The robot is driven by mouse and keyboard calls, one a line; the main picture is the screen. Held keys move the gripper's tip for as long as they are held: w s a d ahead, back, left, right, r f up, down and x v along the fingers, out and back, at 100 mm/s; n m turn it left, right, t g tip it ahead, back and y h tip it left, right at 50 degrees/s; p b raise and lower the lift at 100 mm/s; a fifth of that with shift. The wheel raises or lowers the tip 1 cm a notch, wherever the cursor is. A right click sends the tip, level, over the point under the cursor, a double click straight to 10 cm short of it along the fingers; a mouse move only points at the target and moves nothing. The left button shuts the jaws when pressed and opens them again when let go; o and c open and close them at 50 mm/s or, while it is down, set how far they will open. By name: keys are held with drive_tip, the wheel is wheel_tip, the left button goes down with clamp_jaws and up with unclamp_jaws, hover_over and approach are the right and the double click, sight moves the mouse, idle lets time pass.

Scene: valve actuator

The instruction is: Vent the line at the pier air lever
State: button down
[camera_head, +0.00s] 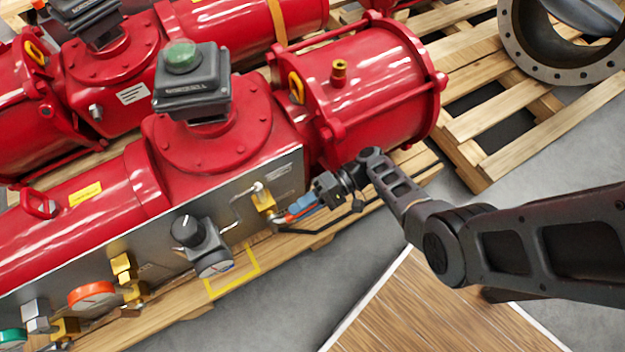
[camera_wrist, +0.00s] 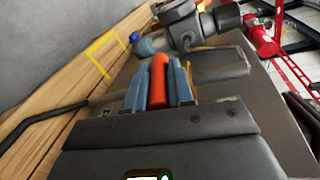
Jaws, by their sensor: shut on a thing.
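An orange-red lever handle (camera_wrist: 158,80) sits between the blue finger pads of my gripper (camera_wrist: 159,92) in the wrist view. My gripper is shut on it. In the head view my gripper (camera_head: 304,205) is at the right end of the grey panel (camera_head: 165,212), beside a brass fitting (camera_head: 263,199). A small orange part of the handle (camera_head: 291,218) shows at the fingertips. The fingers hide most of the handle, and its joint to the valve is not clear.
A regulator with black knob (camera_head: 187,231) and gauge (camera_head: 214,263) is left of my gripper. An orange-red round handle (camera_head: 92,294) is farther left. The red actuator (camera_head: 375,85) rises behind. A wooden pallet (camera_head: 408,170) lies beneath. Grey floor (camera_head: 330,275) is open in front.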

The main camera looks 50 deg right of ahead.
drive_tip(key=shift+f+y+b, duration=0.5)
drive_tip(key=shift+b, duration=0.3)
drive_tip(key=c, duration=1)
unclamp_jaws()
drive_tip(key=shift+r, duration=0.1)
